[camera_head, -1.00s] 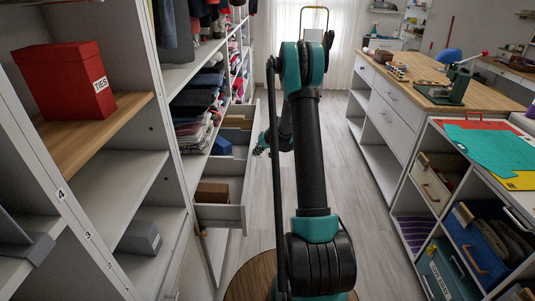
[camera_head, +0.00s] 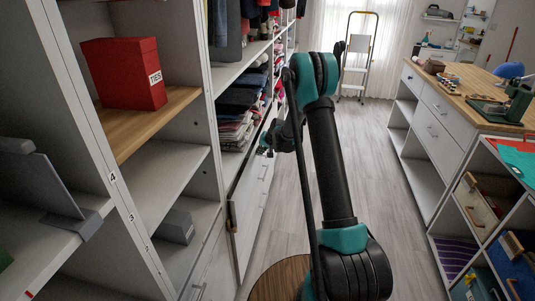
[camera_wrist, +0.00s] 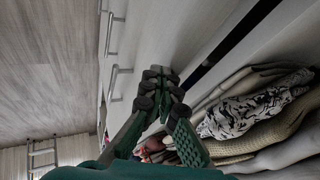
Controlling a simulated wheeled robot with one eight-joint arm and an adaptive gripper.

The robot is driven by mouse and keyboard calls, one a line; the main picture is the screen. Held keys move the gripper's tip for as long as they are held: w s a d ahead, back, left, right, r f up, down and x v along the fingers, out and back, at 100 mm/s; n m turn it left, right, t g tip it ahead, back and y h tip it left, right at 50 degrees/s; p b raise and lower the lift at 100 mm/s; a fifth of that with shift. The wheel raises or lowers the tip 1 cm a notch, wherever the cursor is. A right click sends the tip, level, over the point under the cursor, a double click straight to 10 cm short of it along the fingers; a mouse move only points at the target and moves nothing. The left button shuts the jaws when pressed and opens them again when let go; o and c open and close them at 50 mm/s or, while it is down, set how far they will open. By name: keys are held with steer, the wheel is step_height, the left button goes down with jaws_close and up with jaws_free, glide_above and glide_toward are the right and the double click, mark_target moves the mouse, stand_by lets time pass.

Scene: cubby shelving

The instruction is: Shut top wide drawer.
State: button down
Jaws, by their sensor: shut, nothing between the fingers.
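The top wide drawer (camera_head: 246,193) is a pale front in the left shelving, below the folded clothes. It stands almost flush, with a narrow dark gap along its top edge. In the wrist view, its pale front (camera_wrist: 205,48) fills the upper middle, with the dark gap beside it. My gripper (camera_head: 266,151) is at the far part of the drawer's top edge, partly hidden by my arm. In the wrist view, my gripper (camera_wrist: 161,76) has its dark fingertips together, empty, close to the drawer front. I cannot tell whether they touch it.
Folded clothes (camera_wrist: 262,118) lie on the shelf just above the drawer. Bar handles (camera_wrist: 112,80) stick out from drawer fronts. A round wooden stool top (camera_head: 278,279) is low in front. A wood-topped counter (camera_head: 440,100) stands right. The aisle floor (camera_head: 370,165) is clear toward a stepladder (camera_head: 358,55).

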steer(key=shift+w+a, duration=0.25)
steer(key=shift+a, duration=0.8)
